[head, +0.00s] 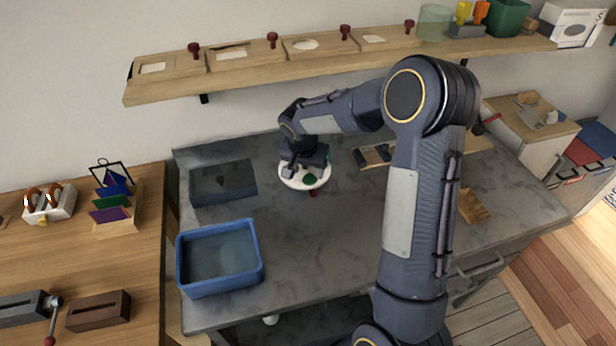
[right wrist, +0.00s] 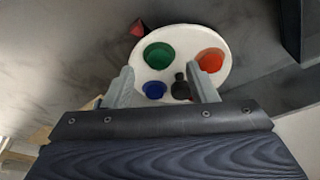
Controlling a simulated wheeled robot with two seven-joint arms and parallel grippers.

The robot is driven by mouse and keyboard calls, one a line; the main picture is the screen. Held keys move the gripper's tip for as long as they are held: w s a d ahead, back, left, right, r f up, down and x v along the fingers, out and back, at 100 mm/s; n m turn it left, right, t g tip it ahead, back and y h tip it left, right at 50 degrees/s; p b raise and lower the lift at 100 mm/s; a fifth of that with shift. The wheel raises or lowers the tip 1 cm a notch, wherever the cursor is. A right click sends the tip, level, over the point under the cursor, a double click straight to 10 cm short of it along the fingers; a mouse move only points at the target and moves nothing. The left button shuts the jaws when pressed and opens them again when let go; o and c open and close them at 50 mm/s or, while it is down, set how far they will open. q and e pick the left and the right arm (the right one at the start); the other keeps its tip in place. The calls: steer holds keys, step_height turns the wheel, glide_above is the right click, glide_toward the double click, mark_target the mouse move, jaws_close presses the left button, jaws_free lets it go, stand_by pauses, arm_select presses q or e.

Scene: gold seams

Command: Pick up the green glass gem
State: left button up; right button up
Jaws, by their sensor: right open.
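A round green piece, which I take for the green glass gem (right wrist: 159,55), lies on a round white plate (right wrist: 183,36). An orange piece (right wrist: 210,60), a blue piece (right wrist: 154,90) and a dark piece (right wrist: 181,87) share the plate. My right gripper (right wrist: 163,74) is open above the plate, its fingers apart and nothing gripped; in the head view it (head: 303,170) covers part of the plate. I cannot tell its height. My left gripper is out of view.
A small red object (right wrist: 137,28) lies beside the plate. On the grey worktop (head: 310,235) are a blue tray (head: 262,262) at front left and a dark sunken basin (head: 222,200) behind it. A wooden shelf (head: 240,75) runs along the wall. Bare worktop lies in front of the plate.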

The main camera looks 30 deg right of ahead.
mark_target(310, 178)
steer(key=x, duration=0.2)
steer(key=shift+d+f, duration=0.1)
steer(key=shift+f, duration=0.2)
steer(key=c, duration=1)
steer(key=shift+c, duration=0.3)
steer(key=shift+r, duration=0.15)
